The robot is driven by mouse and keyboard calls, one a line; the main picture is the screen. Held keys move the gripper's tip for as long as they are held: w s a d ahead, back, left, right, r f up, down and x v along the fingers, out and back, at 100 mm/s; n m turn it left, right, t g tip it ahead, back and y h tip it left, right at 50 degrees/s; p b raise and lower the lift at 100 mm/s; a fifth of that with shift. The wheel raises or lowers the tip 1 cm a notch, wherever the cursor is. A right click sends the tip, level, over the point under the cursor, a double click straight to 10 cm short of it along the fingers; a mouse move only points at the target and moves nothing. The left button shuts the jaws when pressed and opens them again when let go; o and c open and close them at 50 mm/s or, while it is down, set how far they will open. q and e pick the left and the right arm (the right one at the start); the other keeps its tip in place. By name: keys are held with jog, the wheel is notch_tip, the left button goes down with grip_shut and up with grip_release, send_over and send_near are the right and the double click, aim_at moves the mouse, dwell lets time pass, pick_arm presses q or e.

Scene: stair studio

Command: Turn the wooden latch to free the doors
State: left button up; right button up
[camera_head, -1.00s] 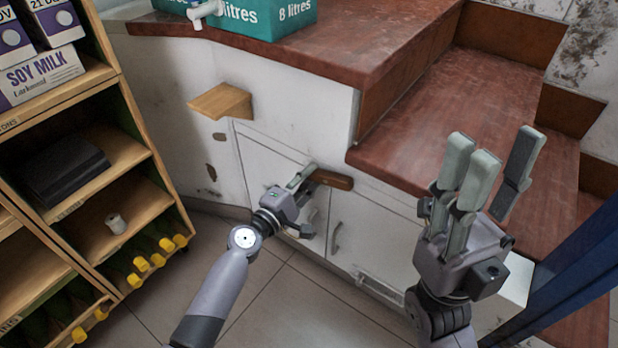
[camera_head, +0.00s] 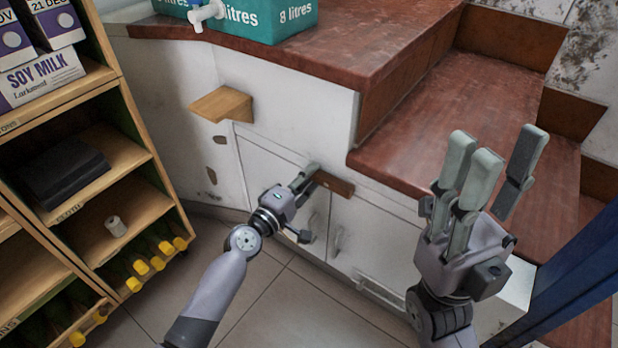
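The wooden latch (camera_head: 335,184) is a short brown bar across the top of the white cabinet doors under the stairs. It slopes slightly down to the right. The left door (camera_head: 268,168) and right door (camera_head: 365,232) look closed. My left gripper (camera_head: 308,172) is at the latch's left end, its fingers over or against it. The hand hides that end, and I cannot tell whether the fingers are closed on it. My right gripper (camera_head: 495,165) is raised in front of the stairs, fingers spread and pointing up, empty.
A wooden shelf unit (camera_head: 135,110) with milk cartons, a black box and yellow-capped bottles stands at left. A small wooden block (camera_head: 222,104) juts from the cabinet wall. A teal box (camera_head: 262,20) sits on the red-brown step. A blue post (camera_head: 580,270) is at right. The floor between is clear.

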pick_arm(q)
jog(key=o, duration=0.3)
jog(key=v, duration=1.2)
dwell(0.3)
